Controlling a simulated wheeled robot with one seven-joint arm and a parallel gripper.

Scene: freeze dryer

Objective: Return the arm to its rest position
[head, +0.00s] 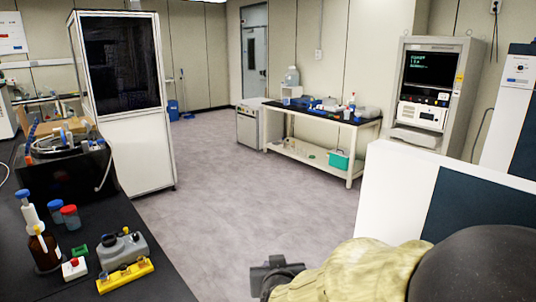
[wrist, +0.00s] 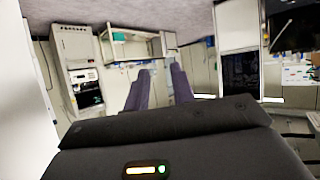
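My gripper (head: 272,276) shows at the bottom middle of the head view, at the end of my arm, over the open floor. In the wrist view its two dark fingers (wrist: 161,88) stand apart with a gap between them. Nothing is held in the gap. The wrist view is turned upside down, with the floor at the top. My arm fills the lower right of the head view and hides part of what is behind it.
A black bench (head: 150,285) with bottles and a yellow rack (head: 125,275) is at left. A white cabinet (head: 135,150) stands behind it. A white panel (head: 385,205) is close to my arm at right. A table (head: 318,125) is farther back. The middle floor (head: 225,200) is clear.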

